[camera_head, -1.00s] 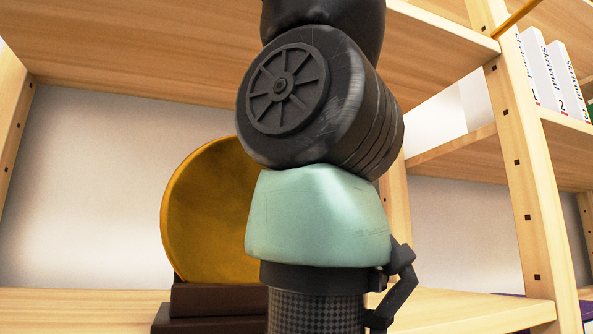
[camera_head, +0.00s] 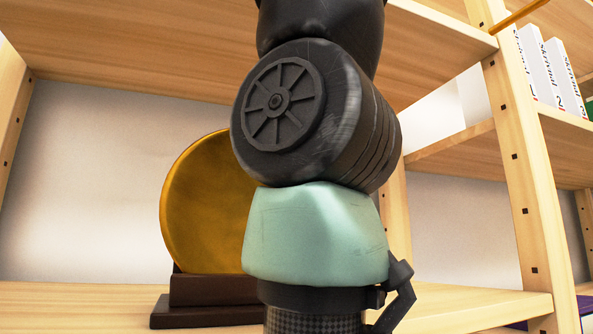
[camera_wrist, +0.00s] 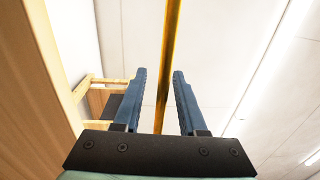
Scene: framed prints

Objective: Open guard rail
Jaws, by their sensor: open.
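The guard rail is a thin golden-yellow bar. In the wrist view the guard rail (camera_wrist: 172,40) runs from the top edge down between the two blue fingers of my gripper (camera_wrist: 159,74). The fingers are open, one on each side of the bar, with a visible gap to each; I cannot tell how deep the bar sits between them. In the head view a short piece of a golden rod, apparently the rail (camera_head: 518,14), shows at the top right by the shelf post. My gripper is out of the head view; my arm fills its middle.
Wooden shelving surrounds the arm, with a board (camera_head: 200,50) overhead and a post (camera_head: 520,180) at right. A golden disc (camera_head: 200,205) on a dark base stands behind my arm. White books (camera_head: 545,75) stand on the upper right shelf. The lower left shelf is mostly bare.

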